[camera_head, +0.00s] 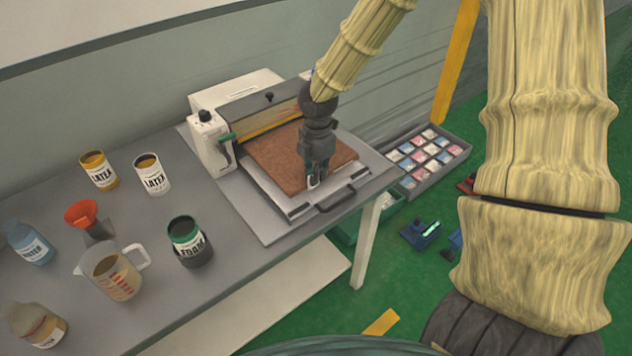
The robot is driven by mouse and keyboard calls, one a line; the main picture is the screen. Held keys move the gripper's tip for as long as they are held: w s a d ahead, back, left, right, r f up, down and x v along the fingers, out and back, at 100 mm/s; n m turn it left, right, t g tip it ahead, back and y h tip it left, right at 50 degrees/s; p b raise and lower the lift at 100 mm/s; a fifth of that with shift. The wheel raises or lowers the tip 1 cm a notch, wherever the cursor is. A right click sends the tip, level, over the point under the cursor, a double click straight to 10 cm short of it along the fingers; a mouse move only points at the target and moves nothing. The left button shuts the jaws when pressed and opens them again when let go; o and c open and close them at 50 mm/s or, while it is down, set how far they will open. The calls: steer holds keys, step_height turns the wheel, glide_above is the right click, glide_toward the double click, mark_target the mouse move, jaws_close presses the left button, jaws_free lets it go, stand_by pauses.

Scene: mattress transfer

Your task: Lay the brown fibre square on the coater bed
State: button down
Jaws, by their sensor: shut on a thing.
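The brown fibre square (275,160) is on the bed of the coater, flat or nearly so. Its far edge lies by the coater's roller housing. The coater bed (262,207) is a grey plate with a dark-handled front edge, and its rim shows around the square. My gripper (313,184) points down at the square's front edge, right of its middle, and is shut on that edge. The gripper hides a small part of the square. I cannot tell whether the square's whole underside touches the bed.
The coater body (212,143) stands at the back of the grey table (215,290). Latex cans (153,175), a foam can (188,243), a measuring jug (108,272), an orange funnel (82,212) and bottles stand left. A sample tray (432,158) is to the right, beyond the table.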

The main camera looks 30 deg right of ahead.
steer(key=shift+f, duration=1.95)
steer(key=c, duration=1.6)
jaws_free()
steer(key=shift+s+r+b, duration=0.15)
steer(key=shift+r+b, duration=0.25)
steer(key=shift+r, duration=5.75)
